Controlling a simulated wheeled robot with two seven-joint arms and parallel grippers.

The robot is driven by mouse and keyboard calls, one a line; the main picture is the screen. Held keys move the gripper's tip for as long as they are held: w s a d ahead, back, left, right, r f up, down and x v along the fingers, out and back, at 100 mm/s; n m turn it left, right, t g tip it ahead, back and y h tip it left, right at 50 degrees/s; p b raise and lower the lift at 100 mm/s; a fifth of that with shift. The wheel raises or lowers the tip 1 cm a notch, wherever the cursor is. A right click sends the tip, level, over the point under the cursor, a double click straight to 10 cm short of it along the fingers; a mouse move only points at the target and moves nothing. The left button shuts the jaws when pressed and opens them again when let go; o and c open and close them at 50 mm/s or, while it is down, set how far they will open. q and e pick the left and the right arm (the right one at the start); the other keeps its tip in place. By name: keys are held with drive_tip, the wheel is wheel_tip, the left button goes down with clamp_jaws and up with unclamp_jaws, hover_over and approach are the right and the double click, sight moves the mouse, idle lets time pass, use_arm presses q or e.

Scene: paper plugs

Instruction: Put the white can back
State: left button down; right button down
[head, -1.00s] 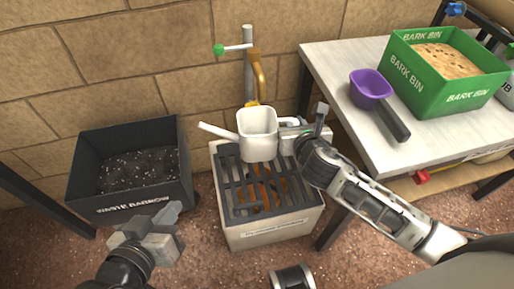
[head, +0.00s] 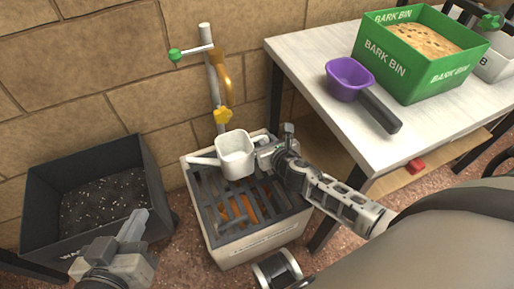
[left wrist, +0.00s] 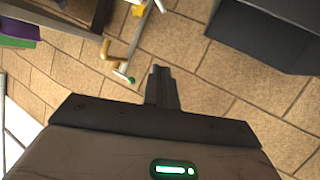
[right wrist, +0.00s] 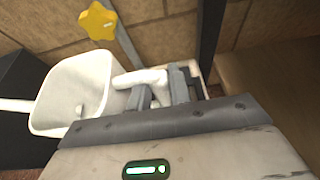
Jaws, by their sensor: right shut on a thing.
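The white can (head: 236,158), an open-topped watering can with a spout to the left, appears over the back part of the slatted grate (head: 264,207) in the head view. I cannot tell whether it rests on the grate or hangs just above it. My right gripper (head: 266,152) is shut on the can's handle, on its right side. In the right wrist view the can (right wrist: 72,100) stands left of my fingers (right wrist: 160,90), which close around the white handle. My left gripper (head: 138,228) is shut and empty, near the black bin; its fingers (left wrist: 161,72) show together in the left wrist view.
A standpipe with a yellow tap knob (head: 222,115) rises behind the grate. A black bin (head: 40,205) of dark soil stands left. A table (head: 310,75) at right carries a purple scoop (head: 347,80) and a green bark bin (head: 385,70). A small cylinder (head: 277,270) is in front.

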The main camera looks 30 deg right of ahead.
drive_tip(key=shift+w+d+f+b, duration=0.35)
drive_tip(key=shift+w+f, duration=0.2)
drive_tip(key=shift+f, duration=0.15)
drive_tip(key=f+b, duration=0.3)
drive_tip(key=shift+w+d+f, duration=0.1)
drive_tip(key=shift+w+f, duration=0.05)
drive_tip(key=shift+w, duration=0.2)
drive_tip(key=shift+f+b, duration=0.3)
drive_tip(key=shift+b, duration=0.25)
use_arm(q)
drive_tip(key=shift+w+d+r+n+t+h, duration=0.3)
drive_tip(key=shift+d+r+n+t+h, duration=0.15)
drive_tip(key=shift+r, duration=0.1)
drive_tip(key=shift+w+d+r+n+t+h, duration=0.3)
drive_tip(key=shift+r+n+t+h, duration=0.15)
drive_tip(key=shift+r, duration=0.1)
use_arm(e)
drive_tip(key=shift+r, duration=0.1)
drive_tip(key=c, duration=1.7)
unclamp_jaws()
drive_tip(key=shift+f, duration=0.3)
drive_tip(key=o, duration=0.4)
